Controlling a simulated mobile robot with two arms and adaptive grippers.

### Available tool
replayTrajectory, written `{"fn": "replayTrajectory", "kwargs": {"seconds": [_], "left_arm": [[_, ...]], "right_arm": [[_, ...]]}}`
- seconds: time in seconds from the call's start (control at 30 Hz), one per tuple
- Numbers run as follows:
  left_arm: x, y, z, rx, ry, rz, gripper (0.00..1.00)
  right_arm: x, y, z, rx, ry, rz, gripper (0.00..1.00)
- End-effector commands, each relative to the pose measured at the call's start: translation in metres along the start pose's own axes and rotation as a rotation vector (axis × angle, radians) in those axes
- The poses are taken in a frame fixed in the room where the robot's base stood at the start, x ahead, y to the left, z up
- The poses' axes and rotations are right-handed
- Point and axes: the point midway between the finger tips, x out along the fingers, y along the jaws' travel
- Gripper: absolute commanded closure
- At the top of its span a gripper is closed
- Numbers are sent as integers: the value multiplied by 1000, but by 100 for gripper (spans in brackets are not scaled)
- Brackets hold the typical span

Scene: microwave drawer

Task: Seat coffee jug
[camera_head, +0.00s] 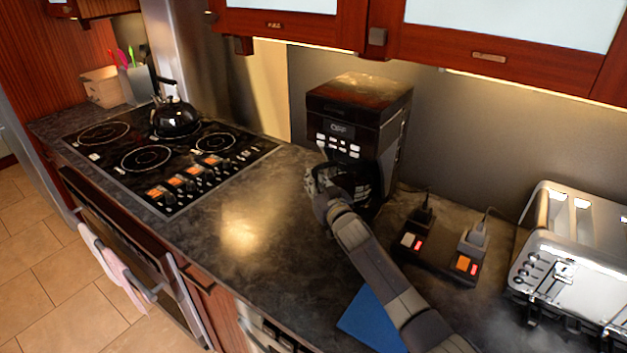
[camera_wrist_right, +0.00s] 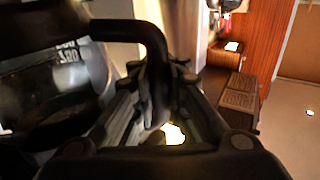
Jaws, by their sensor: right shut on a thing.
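The coffee machine (camera_head: 363,112) is a dark box with a row of light buttons, standing against the back wall. The coffee jug (camera_head: 352,180) is dark and sits low at the machine's front, largely hidden by my gripper and the machine. My right gripper (camera_head: 318,184) is at the jug's front left. In the right wrist view the gripper (camera_wrist_right: 158,110) is shut on the jug's black handle (camera_wrist_right: 150,38). The jug's clear glass body (camera_wrist_right: 75,85) with white markings is left of the fingers. I cannot tell whether the jug is fully seated. My left gripper is not in view.
A power strip (camera_head: 437,253) with lit switches and plugs lies right of the machine. A silver toaster (camera_head: 575,262) stands at far right. A blue sheet (camera_head: 370,322) lies under my forearm. A stove (camera_head: 165,155) with a black kettle (camera_head: 175,118) is left. The counter between is clear.

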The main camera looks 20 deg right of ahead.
Motion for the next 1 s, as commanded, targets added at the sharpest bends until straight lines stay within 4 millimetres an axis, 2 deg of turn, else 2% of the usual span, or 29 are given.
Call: {"fn": "replayTrajectory", "kwargs": {"seconds": [0.27,0.3,0.4,0.77,1.0], "left_arm": [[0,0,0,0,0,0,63],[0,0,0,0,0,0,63],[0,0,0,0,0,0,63],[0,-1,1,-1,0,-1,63],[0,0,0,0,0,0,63]], "right_arm": [[0,0,-2,-1,5,-1,100],[0,0,-2,-1,5,-1,86],[0,0,-1,-1,4,-1,63],[-1,0,5,4,-7,1,63],[-21,0,4,1,-4,1,63]]}}
